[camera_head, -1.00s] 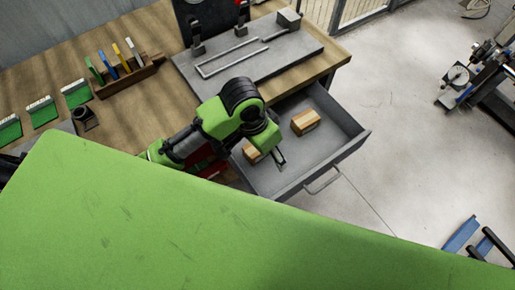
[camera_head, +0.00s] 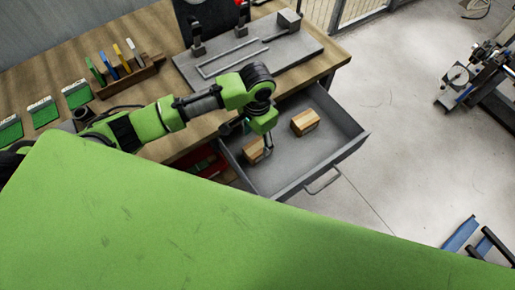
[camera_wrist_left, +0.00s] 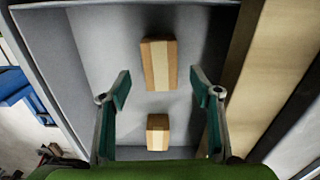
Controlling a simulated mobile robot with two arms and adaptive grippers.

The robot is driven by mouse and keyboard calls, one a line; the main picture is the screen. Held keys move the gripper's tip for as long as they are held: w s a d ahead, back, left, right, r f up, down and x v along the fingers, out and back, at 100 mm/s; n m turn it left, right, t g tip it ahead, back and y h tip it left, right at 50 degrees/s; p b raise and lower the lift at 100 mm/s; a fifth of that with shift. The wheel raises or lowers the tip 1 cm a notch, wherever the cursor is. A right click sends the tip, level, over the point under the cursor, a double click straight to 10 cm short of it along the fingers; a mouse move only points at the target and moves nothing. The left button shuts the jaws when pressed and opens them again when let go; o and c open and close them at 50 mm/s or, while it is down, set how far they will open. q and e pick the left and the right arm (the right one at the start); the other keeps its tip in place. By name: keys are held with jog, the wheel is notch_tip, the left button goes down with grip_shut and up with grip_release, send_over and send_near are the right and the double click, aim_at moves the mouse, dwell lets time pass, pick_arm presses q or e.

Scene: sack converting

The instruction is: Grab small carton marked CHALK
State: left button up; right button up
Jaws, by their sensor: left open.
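Two small tan cartons with a pale band on top lie in the open drawer. In the head view one carton (camera_head: 305,122) lies toward the right, and the other carton (camera_head: 252,151) lies to its left, partly behind my left gripper (camera_head: 267,146). In the left wrist view one carton (camera_wrist_left: 159,65) lies beyond the fingertips and another carton (camera_wrist_left: 158,132) lies closer in. My left gripper (camera_wrist_left: 160,90) is open, its fingers spread to either side, holding nothing. No CHALK marking is readable on either carton. My right gripper is out of view.
The grey drawer (camera_head: 335,158) has raised walls around the cartons and bare floor between them. The wooden bench (camera_head: 185,140) stands above and beside it, carrying a metal plate (camera_head: 300,47) and a wooden rack (camera_head: 130,78).

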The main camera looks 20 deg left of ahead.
aim_at(258, 146)
pick_arm(q)
jog(key=shift+w+f+p, duration=0.15)
jog(key=shift+f+p, duration=0.35)
jog(key=shift+f, duration=2.3)
jog(key=c, duration=1.2)
